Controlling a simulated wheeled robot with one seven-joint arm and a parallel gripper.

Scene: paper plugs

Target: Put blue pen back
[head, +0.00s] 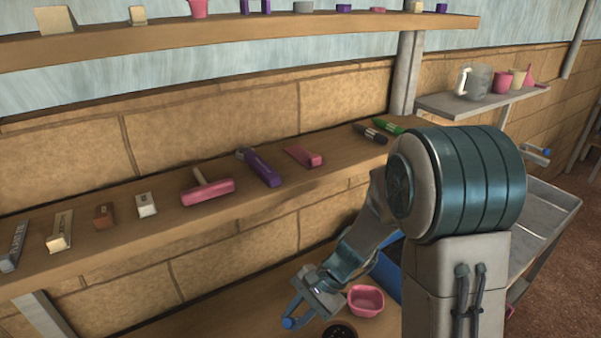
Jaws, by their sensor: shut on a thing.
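My gripper (300,305) is low in the middle of the head view, above the lower bench and just left of a pink bowl. It is shut on the blue pen (289,322). Only the pen's rounded blue end shows clearly beside the fingers; the rest is mostly hidden by them. On the middle shelf (330,160), a dark pen (370,133) and a green pen (388,125) lie side by side near the right end.
The shelf also holds a pink scraper (304,157), a purple tool (259,167), a pink-headed mallet (208,191) and several small blocks. The pink bowl (366,300) and a blue bin (387,276) are close to my gripper. My arm hides part of the right side.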

